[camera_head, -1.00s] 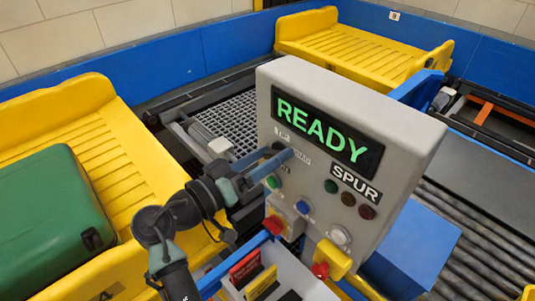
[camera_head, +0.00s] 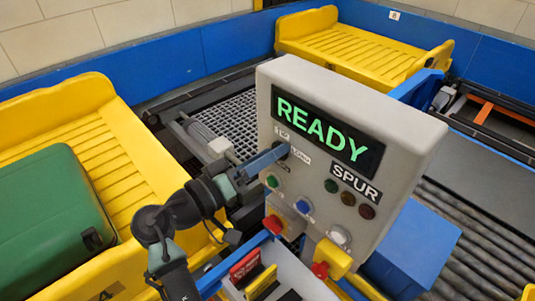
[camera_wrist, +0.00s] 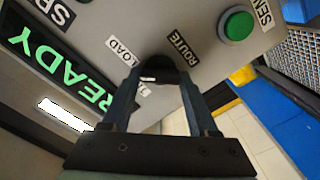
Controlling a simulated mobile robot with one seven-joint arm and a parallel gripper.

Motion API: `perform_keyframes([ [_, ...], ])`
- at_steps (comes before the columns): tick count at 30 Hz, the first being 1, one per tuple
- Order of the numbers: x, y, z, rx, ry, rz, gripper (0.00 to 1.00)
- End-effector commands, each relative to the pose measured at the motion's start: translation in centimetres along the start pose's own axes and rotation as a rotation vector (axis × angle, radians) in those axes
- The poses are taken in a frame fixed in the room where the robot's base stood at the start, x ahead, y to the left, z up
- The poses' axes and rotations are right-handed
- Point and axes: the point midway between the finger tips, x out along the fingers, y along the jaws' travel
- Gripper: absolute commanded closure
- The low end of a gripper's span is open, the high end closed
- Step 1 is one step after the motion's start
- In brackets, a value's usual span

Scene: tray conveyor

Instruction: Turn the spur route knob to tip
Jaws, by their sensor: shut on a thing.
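The dark round route knob (camera_wrist: 160,68) sits on the grey control panel (camera_wrist: 205,20) between my fingertips in the wrist view. A white mark on it faces the left side of the picture; I cannot tell exactly which label it points at. The LOAD label (camera_wrist: 122,50) is up-left of the knob, the ROUTE label (camera_wrist: 183,46) is to its right, and the TIP label (camera_wrist: 143,91) is partly hidden by a finger. My gripper (camera_wrist: 158,80) is shut on the knob. In the head view my gripper (camera_head: 279,152) reaches the panel's left part, below the lit READY display (camera_head: 323,125).
A green button (camera_wrist: 237,25) is close to the knob. A yellow tray with a green case (camera_head: 50,205) stands at left, an empty yellow tray (camera_head: 365,45) behind.

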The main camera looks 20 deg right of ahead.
Motion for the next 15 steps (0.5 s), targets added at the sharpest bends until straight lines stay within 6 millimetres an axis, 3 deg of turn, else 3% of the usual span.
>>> perform_keyframes([
  [15, -0.05, -0.13, -0.12, -0.483, 0.001, -0.002, 0.96],
])
